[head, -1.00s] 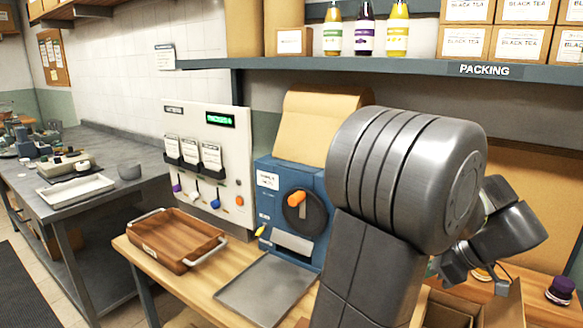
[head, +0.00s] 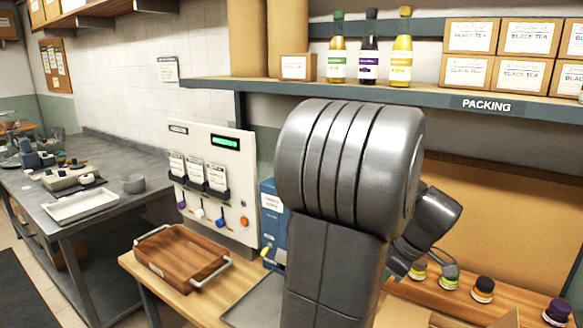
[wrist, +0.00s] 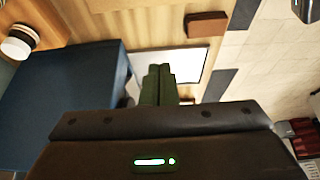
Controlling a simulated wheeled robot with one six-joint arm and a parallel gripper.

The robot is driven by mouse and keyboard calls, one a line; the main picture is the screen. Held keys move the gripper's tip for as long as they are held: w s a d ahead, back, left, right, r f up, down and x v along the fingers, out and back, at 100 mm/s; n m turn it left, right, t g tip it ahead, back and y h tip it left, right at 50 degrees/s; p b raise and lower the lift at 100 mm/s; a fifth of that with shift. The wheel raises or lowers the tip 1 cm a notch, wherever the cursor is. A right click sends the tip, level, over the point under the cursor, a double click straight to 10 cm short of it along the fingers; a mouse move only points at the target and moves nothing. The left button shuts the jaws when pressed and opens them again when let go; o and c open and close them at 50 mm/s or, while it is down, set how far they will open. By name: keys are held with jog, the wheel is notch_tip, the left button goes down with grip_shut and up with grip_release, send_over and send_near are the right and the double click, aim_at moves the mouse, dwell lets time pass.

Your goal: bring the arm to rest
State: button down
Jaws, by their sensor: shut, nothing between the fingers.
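My gripper's two dark green fingers (wrist: 158,85) are together and empty in the wrist view, with a pale metal plate below them. In the head view my arm stands folded in front of the bench. Its large grey joint hides most of the blue machine (head: 272,212), and the gripper itself is mostly hidden behind the arm. The blue machine also fills the left of the wrist view (wrist: 60,100), beside the fingers; whether anything touches it I cannot tell.
A wooden tray (head: 181,257) with metal handles sits at the bench's left end, near a white dispenser panel (head: 244,175). Several dark-lidded jars (head: 483,289) stand right of my arm. The packing shelf (head: 350,88) crosses above with bottles and boxes. A grey table (head: 95,215) stands left.

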jog(key=shift+w+a+f+g+h+p, duration=0.2)
jog(key=shift+w+a+g+h, duration=0.35)
jog(key=shift+a, duration=0.25)
jog(key=shift+w+a+f+g+h+p, duration=0.1)
jog(key=shift+w+a+g+h+p, duration=0.1)
jog(key=shift+w+a+g+h, duration=0.35)
jog(key=shift+s+a, duration=0.1)
jog(key=shift+a, duration=0.1)
jog(key=shift+t, duration=0.3)
